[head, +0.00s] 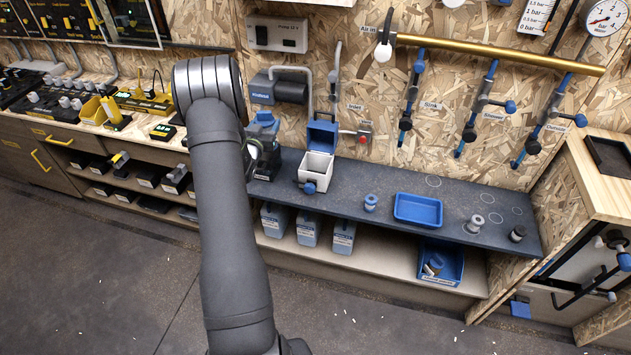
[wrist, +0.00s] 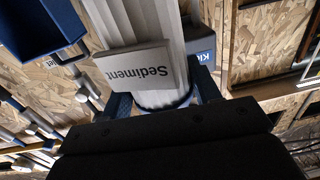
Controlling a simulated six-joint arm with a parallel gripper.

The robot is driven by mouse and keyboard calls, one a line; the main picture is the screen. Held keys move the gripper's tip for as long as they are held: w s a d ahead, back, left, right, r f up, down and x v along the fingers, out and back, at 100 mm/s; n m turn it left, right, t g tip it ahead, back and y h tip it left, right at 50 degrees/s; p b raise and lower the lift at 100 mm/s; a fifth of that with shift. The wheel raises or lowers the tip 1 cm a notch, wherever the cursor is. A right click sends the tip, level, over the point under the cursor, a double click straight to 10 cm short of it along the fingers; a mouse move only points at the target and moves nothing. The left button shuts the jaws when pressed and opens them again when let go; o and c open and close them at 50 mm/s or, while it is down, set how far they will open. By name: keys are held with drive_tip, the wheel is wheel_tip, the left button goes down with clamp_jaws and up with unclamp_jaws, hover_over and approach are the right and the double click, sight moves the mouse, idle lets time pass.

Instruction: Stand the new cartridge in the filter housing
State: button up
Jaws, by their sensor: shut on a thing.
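In the wrist view my gripper (wrist: 163,100) is shut on a white pleated cartridge (wrist: 135,18) with a grey "Sediment" label (wrist: 143,68). A blue end ring shows between the fingers. In the head view my arm hides most of the gripper and the cartridge. A white square box with a raised blue lid (head: 322,135), which looks like the filter housing (head: 316,168), stands on the dark bench just right of my gripper. Its top is open. The cartridge is apart from it, on its left side in the head view.
A blue tray (head: 418,209), a small blue-and-white part (head: 370,202), a grey spool-shaped part (head: 475,223) and a dark cup (head: 517,233) stand further right on the bench (head: 340,200). A pump (head: 277,89) and pipes are on the wall behind. Blue-labelled containers (head: 308,228) stand below.

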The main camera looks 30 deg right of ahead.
drive_tip(key=s+d+f+m+g+h, duration=0.1)
drive_tip(key=s+d+m+g+h, duration=0.25)
drive_tip(key=s+d, duration=0.75)
hover_over(316, 157)
drive_tip(key=s+a, duration=0.2)
drive_tip(key=s, duration=0.2)
drive_tip(key=shift+a+f, duration=0.15)
drive_tip(key=shift+f, duration=4.95)
drive_tip(key=shift+f, duration=0.15)
drive_tip(key=shift+f, duration=0.35)
drive_tip(key=shift+f, duration=0.1)
drive_tip(key=o, duration=1.1)
drive_tip(key=shift+o, duration=0.2)
